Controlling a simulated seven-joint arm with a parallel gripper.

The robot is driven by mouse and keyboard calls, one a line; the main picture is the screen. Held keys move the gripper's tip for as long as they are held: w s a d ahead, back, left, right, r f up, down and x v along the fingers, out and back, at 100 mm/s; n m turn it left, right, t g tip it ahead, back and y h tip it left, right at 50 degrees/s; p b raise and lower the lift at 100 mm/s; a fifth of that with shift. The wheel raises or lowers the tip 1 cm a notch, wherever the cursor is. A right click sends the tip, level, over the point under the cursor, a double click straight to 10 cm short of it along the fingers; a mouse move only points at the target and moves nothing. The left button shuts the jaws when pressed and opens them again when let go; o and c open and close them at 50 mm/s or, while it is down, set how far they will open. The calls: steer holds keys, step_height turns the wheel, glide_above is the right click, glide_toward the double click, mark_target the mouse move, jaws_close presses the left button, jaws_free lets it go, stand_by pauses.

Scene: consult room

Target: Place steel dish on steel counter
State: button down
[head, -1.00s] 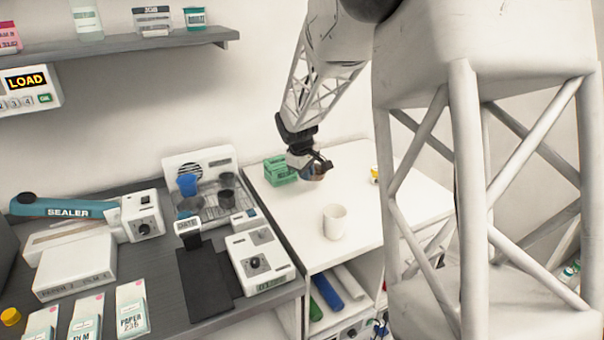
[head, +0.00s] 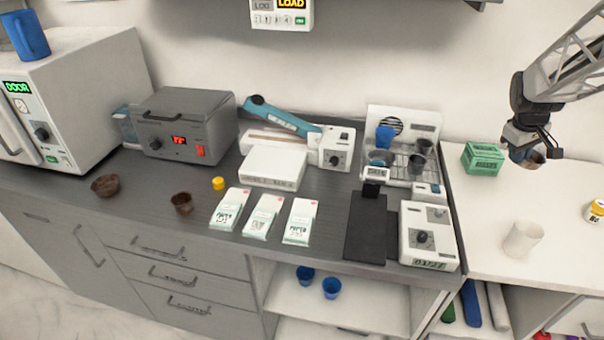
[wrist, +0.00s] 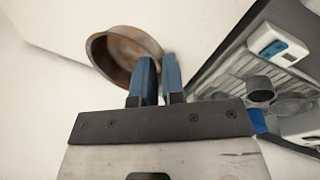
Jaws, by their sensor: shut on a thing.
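My gripper (head: 528,150) is shut on the rim of a round brownish, rusty-looking metal dish (head: 537,160), taken as the steel dish. They are above the white worktop at the right in the head view. In the wrist view the dish (wrist: 124,56) is tilted with its hollow showing, and the blue fingers (wrist: 155,80) are at its right edge. The long dark grey counter (head: 335,262), likely the steel counter, runs left of the white worktop. My gripper is apart from it.
A green box (head: 482,158) is close to the held dish, and a white cup (head: 522,240) stands in front. The grey counter holds a rack (head: 405,150), a sealer (head: 285,120), cartons (head: 262,216) and two brown bowls (head: 105,186). Bare counter shows around the bowls.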

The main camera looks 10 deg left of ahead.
steer(key=w+a+n+t+y, duration=0.1)
steer(key=w+a+n, duration=0.25)
steer(key=a, duration=2.25)
steer(key=w+a+n+t, duration=0.15)
steer(key=a+n, duration=0.35)
steer(key=a, duration=2)
steer(key=s+a+n+y, duration=0.1)
steer(key=s+a, duration=0.3)
steer(key=a, duration=0.5)
steer(key=s+a+n, duration=0.1)
steer(key=s+a, duration=0.3)
steer(key=a, duration=0.5)
steer(key=s+a+n+y, duration=0.1)
steer(key=s+a+n, duration=0.1)
steer(key=s+a, duration=0.5)
steer(key=s+a+n, duration=0.1)
steer(key=s+a, duration=0.6)
steer(key=a, duration=0.3)
steer(key=s+a+n, duration=0.2)
steer(key=s+a, duration=0.5)
steer(key=a, duration=0.2)
steer(key=shift+y, duration=0.3)
steer(key=shift+s+f+x, duration=0.1)
steer(key=shift+s+x, duration=0.1)
steer(key=shift+x, duration=0.65)
steer(key=shift+s+f+x, duration=0.1)
steer(key=shift+s+x, duration=0.1)
steer(key=shift+x, duration=0.7)
steer(key=shift+s+x, duration=0.15)
steer(key=shift+x, duration=0.7)
